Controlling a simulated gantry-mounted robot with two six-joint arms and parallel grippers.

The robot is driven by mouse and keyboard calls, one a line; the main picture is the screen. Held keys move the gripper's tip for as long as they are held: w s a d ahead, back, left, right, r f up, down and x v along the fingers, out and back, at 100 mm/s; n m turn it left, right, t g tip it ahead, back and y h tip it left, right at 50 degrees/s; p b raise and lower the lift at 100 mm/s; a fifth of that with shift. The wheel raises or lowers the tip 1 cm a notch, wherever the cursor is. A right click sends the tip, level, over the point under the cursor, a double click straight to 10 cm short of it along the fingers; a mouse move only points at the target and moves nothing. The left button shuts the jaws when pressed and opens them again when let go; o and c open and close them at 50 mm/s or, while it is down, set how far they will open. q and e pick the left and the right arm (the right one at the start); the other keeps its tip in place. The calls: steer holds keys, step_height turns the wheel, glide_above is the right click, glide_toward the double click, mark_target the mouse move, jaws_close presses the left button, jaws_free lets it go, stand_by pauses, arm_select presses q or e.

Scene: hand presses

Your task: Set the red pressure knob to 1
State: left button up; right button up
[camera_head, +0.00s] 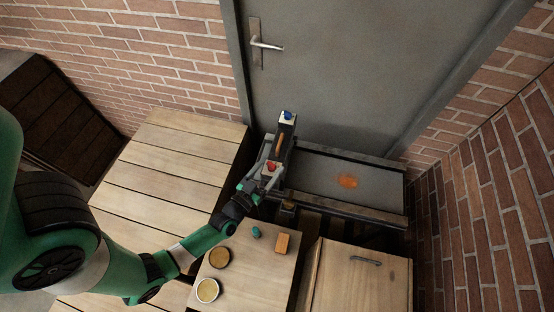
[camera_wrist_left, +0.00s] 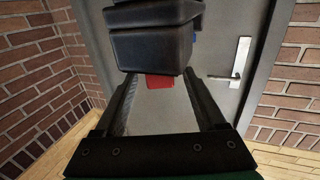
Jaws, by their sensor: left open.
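The red knob (camera_head: 271,167) sits on the front of the hand press (camera_head: 283,140), which stands against the grey door. My left gripper (camera_head: 270,172) is open, with its fingers on either side of the red knob. Whether they touch it cannot be told. In the left wrist view the red knob (camera_wrist_left: 160,82) shows between the two dark fingers, partly hidden by a dark block (camera_wrist_left: 155,45). A blue knob (camera_head: 288,116) is on the far top of the press. The scale or number by the red knob is too small to read. My right gripper is not in view.
A grey trough with an orange glowing patch (camera_head: 347,182) lies right of the press. A small wooden top in front holds a teal object (camera_head: 256,232), an orange block (camera_head: 282,243) and two round tins (camera_head: 207,290). A door handle (camera_head: 265,43) is behind.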

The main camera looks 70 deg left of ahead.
mark_target(273, 164)
arm_select(q)
steer(key=x, duration=0.4)
steer(key=shift+w+a+b, duration=0.1)
steer(key=shift+w+b, duration=0.1)
steer(key=shift+b, duration=0.1)
jaws_close()
